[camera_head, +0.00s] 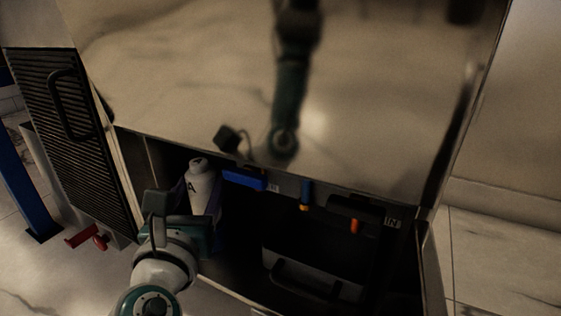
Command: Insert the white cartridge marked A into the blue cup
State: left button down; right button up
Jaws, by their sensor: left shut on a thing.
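The white cartridge (199,182) marked A stands nearly upright at the left of the dark opening under the large glossy panel. My left gripper (197,207) comes up from below and is shut on the cartridge, hiding part of its lower body. A blue part (243,179) sits just under the panel's lower edge, right of the cartridge and apart from it. I cannot tell whether it is the blue cup; no open mouth shows. My right gripper is not in view.
The glossy panel (350,110) overhangs the opening and mirrors an arm. A smaller blue piece with an orange tip (305,195), an orange piece (355,226) and an IN label (393,222) line its edge. A grey handled case (310,279) sits below. A ribbed door (65,130) stands left.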

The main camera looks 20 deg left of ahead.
pick_arm(q)
jog(key=shift+f, duration=0.5)
dwell(1.4)
jog(key=shift+f, duration=0.35)
jog(key=shift+f, duration=0.55)
jog(key=shift+f, duration=0.85)
jog(key=shift+f, duration=0.25)
jog(key=shift+c, duration=0.4)
grip_release()
jog(key=shift+f, duration=0.1)
